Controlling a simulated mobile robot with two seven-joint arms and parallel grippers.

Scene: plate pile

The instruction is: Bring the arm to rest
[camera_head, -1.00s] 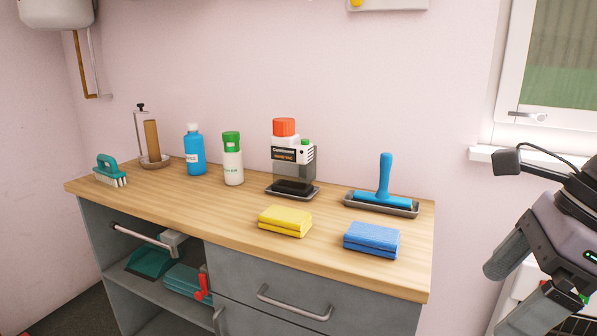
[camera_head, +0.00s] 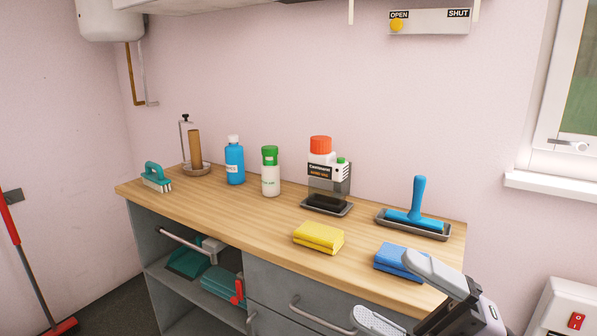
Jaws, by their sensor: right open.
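My right gripper (camera_head: 385,287) is in the lower right, its two grey fingers spread apart and pointing left. Nothing shows between them. Its upper finger overlaps the right part of the folded blue cloth (camera_head: 392,258) in the picture; I cannot tell whether they touch. The gripper's body is cut off by the bottom edge. My left gripper is not in view.
The wooden counter (camera_head: 260,222) holds a yellow cloth (camera_head: 318,237), a blue squeegee-like tool (camera_head: 418,205) on a tray, a blue bottle (camera_head: 234,163), a green-capped bottle (camera_head: 270,172), an orange-capped container (camera_head: 320,155) and a teal brush (camera_head: 155,175). Drawer handles (camera_head: 320,315) stick out below.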

